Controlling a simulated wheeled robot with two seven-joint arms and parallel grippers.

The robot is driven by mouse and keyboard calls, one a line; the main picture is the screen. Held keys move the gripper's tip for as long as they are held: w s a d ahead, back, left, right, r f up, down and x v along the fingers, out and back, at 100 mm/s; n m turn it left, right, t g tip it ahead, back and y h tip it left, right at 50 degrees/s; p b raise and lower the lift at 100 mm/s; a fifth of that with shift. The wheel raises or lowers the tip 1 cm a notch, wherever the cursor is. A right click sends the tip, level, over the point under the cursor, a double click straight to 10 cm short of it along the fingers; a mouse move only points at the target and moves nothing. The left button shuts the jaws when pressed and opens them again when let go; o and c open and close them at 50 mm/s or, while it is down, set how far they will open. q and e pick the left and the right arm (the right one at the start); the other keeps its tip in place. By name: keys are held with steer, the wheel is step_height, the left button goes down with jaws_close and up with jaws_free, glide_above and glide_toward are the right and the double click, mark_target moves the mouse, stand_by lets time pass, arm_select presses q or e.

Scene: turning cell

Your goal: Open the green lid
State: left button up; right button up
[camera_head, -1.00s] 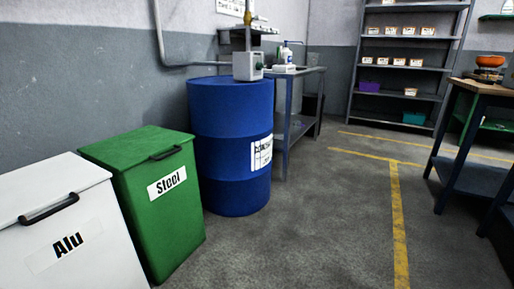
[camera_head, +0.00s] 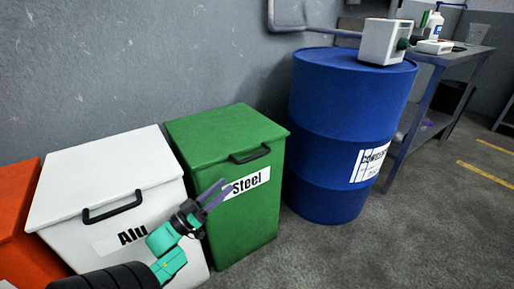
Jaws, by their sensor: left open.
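The green bin labelled Steel (camera_head: 249,218) stands on the floor in the middle of the head view. Its green lid (camera_head: 215,132) is shut, with a dark handle (camera_head: 250,155) at its front edge. My left gripper (camera_head: 217,193) comes in from the lower left. It is open and empty, in front of the bin's label in the picture and below the handle, apart from the handle. Part of the Steel label is hidden behind its fingers. My right gripper is not in view.
A white bin labelled Alu (camera_head: 75,175) stands close on the left, with an orange bin (camera_head: 18,225) beyond it. A blue drum (camera_head: 340,130) stands to the right, with a grey box (camera_head: 385,42) on top. A metal bench (camera_head: 425,105) is behind. Floor at the lower right is clear.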

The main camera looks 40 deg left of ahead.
mark_target(256, 156)
arm_select(q)
steer(key=b+x, duration=0.1)
steer(key=x, duration=0.6)
steer(key=b+x, duration=0.1)
steer(key=x, duration=0.5)
steer(key=shift+w+r+b, duration=0.3)
steer(key=shift+r+b, duration=0.05)
steer(key=shift+r, duration=0.05)
steer(key=shift+w+r, duration=0.2)
steer(key=shift+w, duration=0.15)
jaws_close()
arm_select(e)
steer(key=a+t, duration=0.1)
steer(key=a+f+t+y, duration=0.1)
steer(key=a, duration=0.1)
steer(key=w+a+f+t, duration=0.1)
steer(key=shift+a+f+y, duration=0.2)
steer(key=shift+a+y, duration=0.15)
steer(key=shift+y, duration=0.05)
arm_select(q)
steer(key=shift+f, duration=0.1)
